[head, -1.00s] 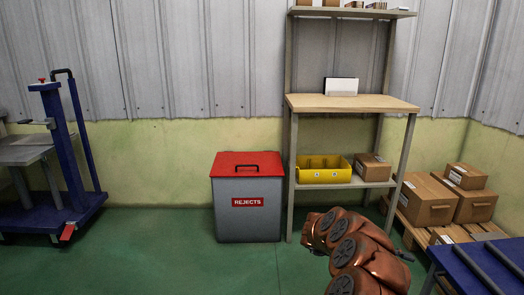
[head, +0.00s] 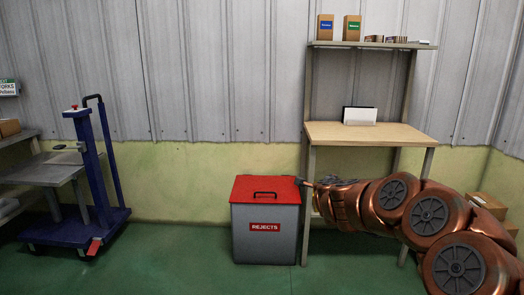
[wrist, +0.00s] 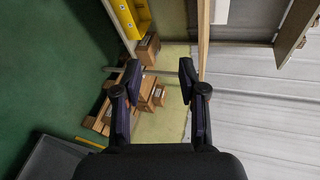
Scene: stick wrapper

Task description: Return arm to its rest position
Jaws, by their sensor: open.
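My copper-coloured arm reaches in from the lower right of the head view, its links roughly level in front of the shelf unit. Behind the gap are cardboard boxes and the wall, at a distance.
The grey rejects bin (head: 264,238) with a closed red lid stands left of the shelf unit (head: 385,135). A blue lift trolley (head: 85,160) is at the left. A yellow bin (wrist: 127,18) shows in the wrist view. Green floor between trolley and bin is clear.

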